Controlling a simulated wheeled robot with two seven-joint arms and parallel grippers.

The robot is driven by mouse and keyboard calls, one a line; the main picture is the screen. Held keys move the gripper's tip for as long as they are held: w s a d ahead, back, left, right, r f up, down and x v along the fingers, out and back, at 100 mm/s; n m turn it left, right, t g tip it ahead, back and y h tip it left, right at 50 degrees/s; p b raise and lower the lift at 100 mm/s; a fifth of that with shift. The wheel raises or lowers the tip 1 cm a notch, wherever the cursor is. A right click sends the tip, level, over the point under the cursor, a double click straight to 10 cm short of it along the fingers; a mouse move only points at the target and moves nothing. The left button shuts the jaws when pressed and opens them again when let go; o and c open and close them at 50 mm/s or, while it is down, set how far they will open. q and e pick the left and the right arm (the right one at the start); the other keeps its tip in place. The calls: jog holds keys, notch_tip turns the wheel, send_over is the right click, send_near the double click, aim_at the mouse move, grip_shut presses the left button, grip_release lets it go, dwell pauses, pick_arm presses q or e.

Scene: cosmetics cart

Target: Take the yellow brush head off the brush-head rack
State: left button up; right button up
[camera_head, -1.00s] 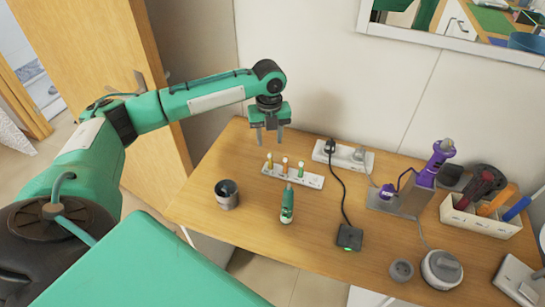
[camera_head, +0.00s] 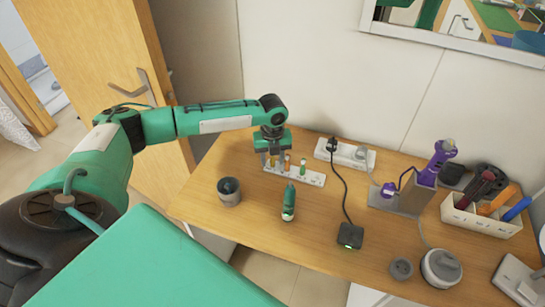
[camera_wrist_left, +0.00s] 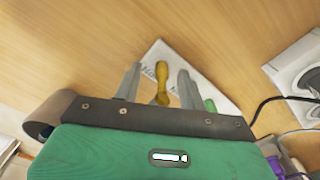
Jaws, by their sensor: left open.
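The white brush-head rack (camera_head: 312,178) lies on the wooden table, with yellow, orange and green heads standing in a row on it. The yellow brush head (camera_wrist_left: 162,82) stands at the rack's left end, and in the head view it is mostly hidden by the gripper. My left gripper (camera_head: 273,161) points down over that end. In the left wrist view its two fingers (camera_wrist_left: 157,84) are apart, with the yellow head between them and gaps on both sides. The orange head (camera_head: 287,163) and green head (camera_head: 303,166) stand to the right. My right gripper is not in view.
A green toothbrush handle (camera_head: 289,203) stands in front of the rack, and a grey cup (camera_head: 229,191) to its left. A power strip (camera_head: 345,153) lies behind, its black cable running to a charger (camera_head: 350,236). Bare table lies between cup and rack.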

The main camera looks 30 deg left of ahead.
pick_arm(q)
grip_shut()
jog(key=shift+r, duration=0.1)
